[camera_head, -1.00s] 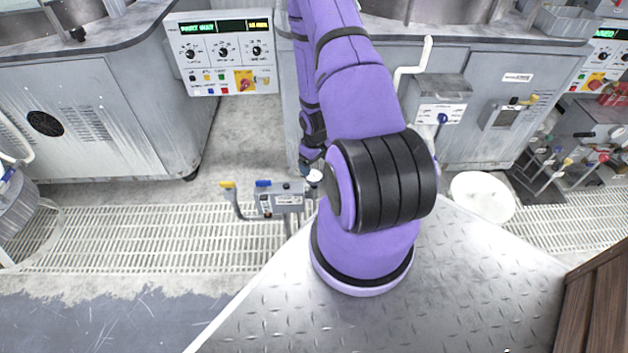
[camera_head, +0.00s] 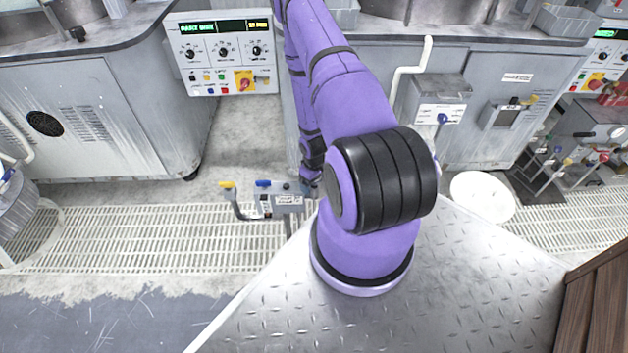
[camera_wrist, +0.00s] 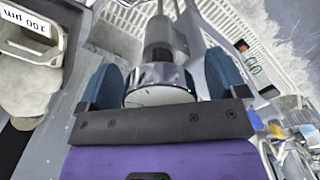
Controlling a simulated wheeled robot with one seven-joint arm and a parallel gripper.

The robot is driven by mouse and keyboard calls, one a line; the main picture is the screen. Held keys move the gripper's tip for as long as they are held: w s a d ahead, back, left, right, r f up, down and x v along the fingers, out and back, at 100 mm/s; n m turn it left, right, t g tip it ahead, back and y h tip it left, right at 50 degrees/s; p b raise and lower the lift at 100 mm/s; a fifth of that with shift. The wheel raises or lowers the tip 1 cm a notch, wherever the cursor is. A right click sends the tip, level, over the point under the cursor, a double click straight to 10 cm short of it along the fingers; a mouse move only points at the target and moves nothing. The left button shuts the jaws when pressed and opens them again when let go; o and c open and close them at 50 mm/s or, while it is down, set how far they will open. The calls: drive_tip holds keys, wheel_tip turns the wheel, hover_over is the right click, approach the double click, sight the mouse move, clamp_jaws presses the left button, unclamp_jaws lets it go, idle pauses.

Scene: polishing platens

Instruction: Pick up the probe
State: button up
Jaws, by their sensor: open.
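In the wrist view, a grey cylindrical piece with a shiny metal collar and a pale round end (camera_wrist: 160,96) lies between the fingers; it looks like the probe, though I cannot be sure. My gripper (camera_wrist: 163,85) is open, with one blue finger on each side of this piece. I cannot tell whether either finger touches it. In the head view my gripper (camera_head: 311,184) is small and partly covered by my arm, beside a grey valve box (camera_head: 284,198). The probe cannot be made out there.
The valve box has blue and yellow handles (camera_head: 228,186) and stands by the floor grating (camera_head: 140,238). Grey machine cabinets (camera_head: 80,115) stand behind, with a control panel (camera_head: 222,55). The wrist view shows a labelled container (camera_wrist: 28,35) at upper left.

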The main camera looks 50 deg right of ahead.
drive_tip(key=shift+c, duration=0.5)
drive_tip(key=c, duration=0.9)
drive_tip(key=shift+c, duration=0.2)
drive_tip(key=shift+r, duration=0.1)
